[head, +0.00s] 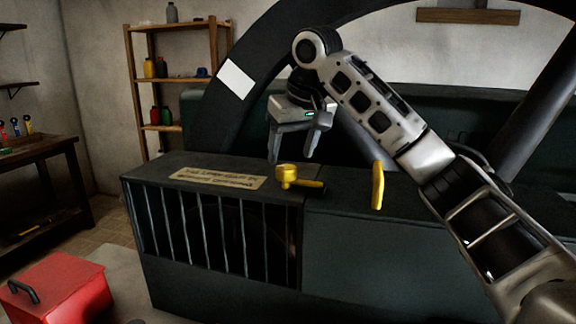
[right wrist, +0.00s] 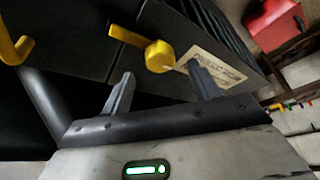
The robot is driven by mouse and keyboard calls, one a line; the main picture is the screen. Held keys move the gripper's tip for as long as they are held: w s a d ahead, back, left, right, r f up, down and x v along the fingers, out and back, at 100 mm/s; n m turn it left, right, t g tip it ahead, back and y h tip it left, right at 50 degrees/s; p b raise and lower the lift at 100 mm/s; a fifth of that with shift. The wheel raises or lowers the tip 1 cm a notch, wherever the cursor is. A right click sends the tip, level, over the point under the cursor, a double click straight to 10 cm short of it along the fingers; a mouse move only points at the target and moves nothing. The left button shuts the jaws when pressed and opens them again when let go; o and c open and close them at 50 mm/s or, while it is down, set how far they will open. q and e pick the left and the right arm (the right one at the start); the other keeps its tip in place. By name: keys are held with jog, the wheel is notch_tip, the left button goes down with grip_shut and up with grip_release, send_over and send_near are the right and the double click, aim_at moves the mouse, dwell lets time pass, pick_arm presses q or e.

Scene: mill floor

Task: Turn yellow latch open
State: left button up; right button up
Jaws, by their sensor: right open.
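The yellow latch (head: 288,174) sits on top of the dark cabinet (head: 225,265), near the seam between its barred part and its plain part. It has a round yellow knob and a short bar pointing right. In the right wrist view the latch (right wrist: 158,56) lies just beyond the fingertips, its bar pointing up and left. My right gripper (head: 291,161) is open and empty, pointing down above and slightly behind the latch, apparently apart from it. It also shows in the right wrist view (right wrist: 161,82). My left gripper is not in view.
An upright yellow handle (head: 378,185) stands on the cabinet to the right. A paper label (head: 218,178) lies left of the latch. A large dark wheel (head: 232,85) rises behind. A red toolbox (head: 55,290) stands at lower left, and a wooden shelf (head: 180,80) at the back.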

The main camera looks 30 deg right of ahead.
aim_at(288, 168)
jog(key=shift+x, duration=2.2)
jog(key=c, duration=1)
jog(key=shift+o, duration=0.2)
